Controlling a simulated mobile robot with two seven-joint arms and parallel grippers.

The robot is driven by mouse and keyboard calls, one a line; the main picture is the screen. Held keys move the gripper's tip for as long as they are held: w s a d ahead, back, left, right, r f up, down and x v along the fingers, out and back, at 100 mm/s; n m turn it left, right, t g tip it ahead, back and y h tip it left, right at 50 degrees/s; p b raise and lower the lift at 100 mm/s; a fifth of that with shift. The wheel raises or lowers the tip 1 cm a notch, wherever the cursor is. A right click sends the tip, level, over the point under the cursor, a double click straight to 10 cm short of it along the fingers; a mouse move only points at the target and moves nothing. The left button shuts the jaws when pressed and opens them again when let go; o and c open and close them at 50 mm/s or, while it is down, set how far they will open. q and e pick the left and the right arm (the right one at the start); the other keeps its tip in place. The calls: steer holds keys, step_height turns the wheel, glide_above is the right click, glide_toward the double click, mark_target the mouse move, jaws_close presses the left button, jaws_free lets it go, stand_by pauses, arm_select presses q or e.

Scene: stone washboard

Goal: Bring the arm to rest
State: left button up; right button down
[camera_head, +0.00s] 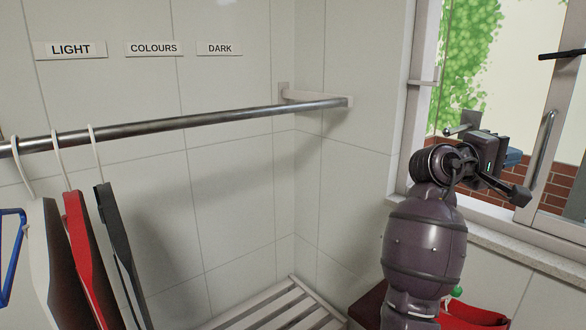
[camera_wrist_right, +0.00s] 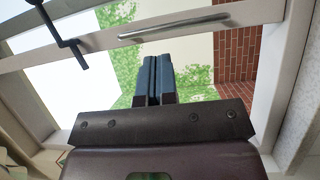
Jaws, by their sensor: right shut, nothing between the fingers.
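My right arm rises at the right of the head view, in front of the window. My right gripper (camera_head: 513,157) is at the end of it, partly hidden behind its own wrist. In the right wrist view its two blue fingers (camera_wrist_right: 153,80) lie together, shut with nothing between them. They point toward the window, apart from the handle. My left arm and gripper are not in view.
A window frame (camera_head: 413,105) with a metal handle (camera_head: 541,150) is close to my right gripper; the handle also shows in the wrist view (camera_wrist_right: 175,27). A metal rail (camera_head: 220,117) holds several hanging garments at left. A slatted rack (camera_head: 275,310) and red item (camera_head: 475,316) are below.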

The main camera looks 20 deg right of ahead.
steer(key=w+a+f+n+t+y, duration=0.1)
steer(key=w+a+f+n+t, duration=0.15)
steer(key=f+t, duration=0.4)
steer(key=w+a+f+n+t+y, duration=0.1)
steer(key=w+f+n+t, duration=0.25)
steer(key=f, duration=0.55)
steer(key=a+f+n+t+y, duration=0.2)
steer(key=a+f+t+y, duration=0.3)
steer(key=f, duration=0.9)
steer(key=s+a+f+m+g+y, duration=0.1)
steer(key=s+a+f+m+y, duration=0.2)
steer(key=s+a+f+y, duration=0.2)
steer(key=s+a+f+m+g+y, duration=0.1)
steer(key=s+a+f+y, duration=0.5)
steer(key=s+a+f, duration=0.6)
steer(key=s+f+m, duration=0.1)
steer(key=s+f, duration=0.3)
steer(key=f, duration=0.2)
steer(key=shift+m, duration=0.4)
steer(key=shift+d, duration=0.1)
